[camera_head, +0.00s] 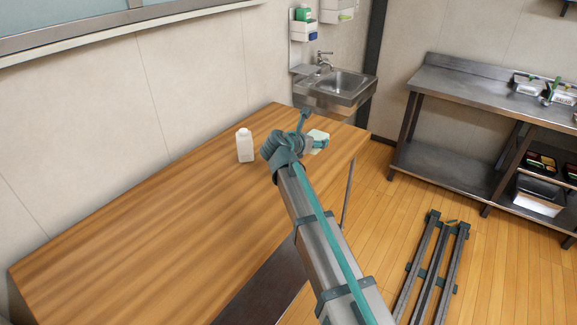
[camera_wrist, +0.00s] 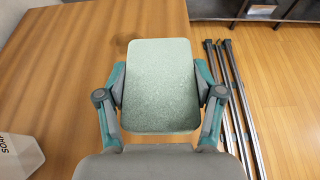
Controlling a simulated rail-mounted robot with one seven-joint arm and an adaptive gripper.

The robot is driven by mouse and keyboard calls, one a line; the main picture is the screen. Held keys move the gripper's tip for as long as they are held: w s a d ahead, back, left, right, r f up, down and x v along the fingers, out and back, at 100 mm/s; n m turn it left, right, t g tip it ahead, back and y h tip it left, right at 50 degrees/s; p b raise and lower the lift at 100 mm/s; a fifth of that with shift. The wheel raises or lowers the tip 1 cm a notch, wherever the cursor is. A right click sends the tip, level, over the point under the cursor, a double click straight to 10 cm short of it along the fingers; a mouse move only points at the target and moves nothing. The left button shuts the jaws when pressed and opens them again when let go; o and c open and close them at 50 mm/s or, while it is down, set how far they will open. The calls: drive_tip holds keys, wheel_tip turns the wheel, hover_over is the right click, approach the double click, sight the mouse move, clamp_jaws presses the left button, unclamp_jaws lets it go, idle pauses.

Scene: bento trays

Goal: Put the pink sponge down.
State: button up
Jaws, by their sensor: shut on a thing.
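My gripper (camera_wrist: 161,95) is shut on a sponge (camera_wrist: 160,80), with one finger at its left side and one at its right. The sponge looks pale green, not pink. In the head view the sponge (camera_head: 319,135) shows at the far end of my arm, near the right edge of the wooden table (camera_head: 150,230). My gripper (camera_head: 318,142) partly hides it there. In the wrist view the sponge overlaps the table's right edge. I cannot tell whether it touches the tabletop.
A white bottle (camera_head: 245,146) stands on the table left of my gripper; its lettered side (camera_wrist: 18,155) shows in the wrist view. The near tabletop is clear. A sink (camera_head: 340,85) and a steel counter (camera_head: 470,90) stand beyond. Dark rails (camera_head: 428,270) lie on the floor at right.

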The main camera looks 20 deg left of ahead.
drive_tip(key=s+a+f, duration=0.1)
drive_tip(key=a+f, duration=0.3)
drive_tip(key=s+a+f, duration=0.1)
drive_tip(key=a+f, duration=0.1)
drive_tip(key=shift+s+a+f+p, duration=0.3)
drive_tip(key=shift+s+a+f, duration=0.05)
drive_tip(key=shift+a, duration=0.05)
drive_tip(key=shift+a+f, duration=0.2)
drive_tip(key=shift+f, duration=1.55)
drive_tip(key=o, duration=0.8)
drive_tip(key=shift+f, duration=0.1)
drive_tip(key=shift+s, duration=0.15)
drive_tip(key=v, duration=1.2)
drive_tip(key=shift+b, duration=0.3)
drive_tip(key=shift+r, duration=0.25)
